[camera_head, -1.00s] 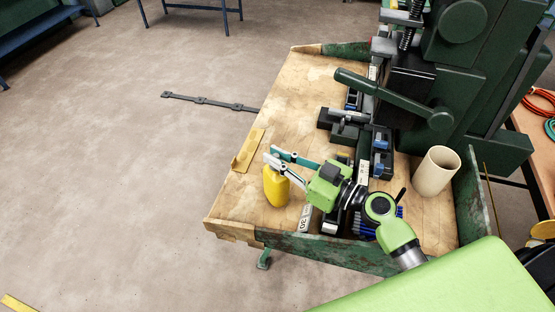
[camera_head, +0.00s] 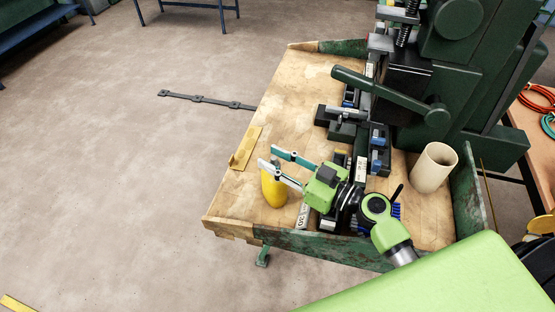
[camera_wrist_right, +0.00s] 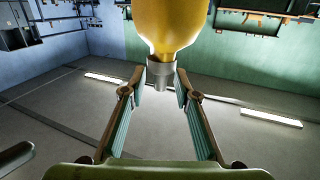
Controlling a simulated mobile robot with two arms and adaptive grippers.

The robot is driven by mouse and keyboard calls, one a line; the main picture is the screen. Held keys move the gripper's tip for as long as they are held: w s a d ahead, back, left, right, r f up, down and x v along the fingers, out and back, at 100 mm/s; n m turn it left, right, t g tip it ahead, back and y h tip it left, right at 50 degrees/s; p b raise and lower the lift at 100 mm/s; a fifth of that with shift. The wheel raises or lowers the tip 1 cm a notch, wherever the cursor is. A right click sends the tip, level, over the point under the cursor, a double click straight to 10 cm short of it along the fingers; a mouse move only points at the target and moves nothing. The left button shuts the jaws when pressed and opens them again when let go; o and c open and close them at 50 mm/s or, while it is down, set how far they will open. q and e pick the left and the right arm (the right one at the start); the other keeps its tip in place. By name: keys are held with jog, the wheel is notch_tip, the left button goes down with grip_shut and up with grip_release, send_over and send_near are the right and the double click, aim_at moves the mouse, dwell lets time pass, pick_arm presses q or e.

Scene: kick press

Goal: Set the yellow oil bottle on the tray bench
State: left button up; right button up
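The yellow oil bottle (camera_head: 273,188) is near the front left corner of a wooden-topped bench (camera_head: 239,198) that carries the press. It looks upright. I cannot tell if this is the tray bench. My right gripper (camera_head: 268,157) is open at the top of the bottle, its two fingers spread apart. In the right wrist view the bottle (camera_wrist_right: 168,25) shows inverted, its grey nozzle (camera_wrist_right: 160,74) between the open fingertips (camera_wrist_right: 160,78). One finger hides part of the bottle top in the head view. My left gripper is not in view.
A yellow strip (camera_head: 244,148) lies on the bench's left side. A beige cylinder (camera_head: 433,168) stands at the right. The dark green press (camera_head: 465,70), with its lever (camera_head: 380,91), fills the back right. The wood at the far left is bare.

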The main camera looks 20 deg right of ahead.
jog(key=shift+r, duration=0.1)
jog(key=shift+s+d+f, duration=0.2)
jog(key=b+v, duration=0.6)
jog(key=v, duration=0.5)
jog(key=shift+s+r, duration=0.2)
